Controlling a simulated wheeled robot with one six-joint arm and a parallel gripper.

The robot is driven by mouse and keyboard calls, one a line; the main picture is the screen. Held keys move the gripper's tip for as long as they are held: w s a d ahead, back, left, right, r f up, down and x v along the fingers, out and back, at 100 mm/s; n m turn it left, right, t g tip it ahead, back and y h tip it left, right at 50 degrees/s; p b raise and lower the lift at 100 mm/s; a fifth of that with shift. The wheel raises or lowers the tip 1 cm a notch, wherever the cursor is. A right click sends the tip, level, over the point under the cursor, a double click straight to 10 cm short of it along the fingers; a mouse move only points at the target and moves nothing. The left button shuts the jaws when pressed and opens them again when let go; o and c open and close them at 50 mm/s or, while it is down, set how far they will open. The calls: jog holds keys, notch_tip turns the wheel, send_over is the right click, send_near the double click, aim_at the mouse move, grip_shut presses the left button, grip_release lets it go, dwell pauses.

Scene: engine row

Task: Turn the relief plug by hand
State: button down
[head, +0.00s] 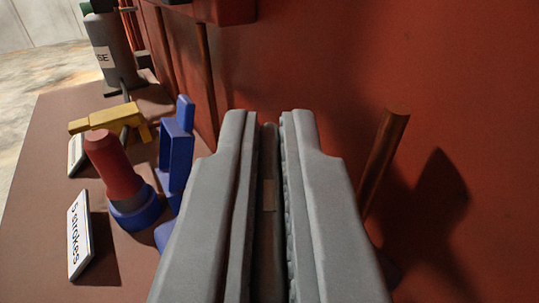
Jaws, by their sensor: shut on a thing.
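My gripper (267,118) fills the lower middle of the head view, its two grey fingers pointing at the red wall. It is shut on a dark narrow bar (268,165), which shows as a strip between the fingers with a small lighter patch on it. The fingers hide most of the bar's sides, and I cannot tell if it is the relief plug. No other part in view is clearly marked as the relief plug.
The red wall (440,90) has a brown rod (385,150) right of my gripper. On the brown shelf (50,140) at left are a red cylinder with blue collar (112,165), a blue bracket (175,150), a yellow part (110,122), a "5 strokes" card (79,235) and a grey bottle (108,50).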

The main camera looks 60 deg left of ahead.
jog(key=shift+m+t+h, duration=0.3)
jog(key=shift+m+t, duration=0.1)
jog(key=shift+t, duration=0.1)
jog(key=m+t+h, duration=0.6)
jog(key=h, duration=0.2)
jog(key=shift+a+m, duration=0.1)
jog(key=shift+m, duration=0.2)
jog(key=shift+r+m+t+h, duration=0.1)
jog(key=shift+m+t+h, duration=0.25)
jog(key=shift+m+h, duration=1.4)
jog(key=shift+r+m+t+h, duration=0.1)
jog(key=shift+m+t+h, duration=0.25)
jog(key=shift+m+h, duration=1.35)
jog(key=shift+n+h, duration=0.25)
jog(key=shift+h, duration=1.3)
jog(key=c, duration=1.6)
grip_release()
jog(key=shift+d, duration=0.25)
jog(key=shift+f, duration=0.1)
jog(key=shift+s, duration=0.1)
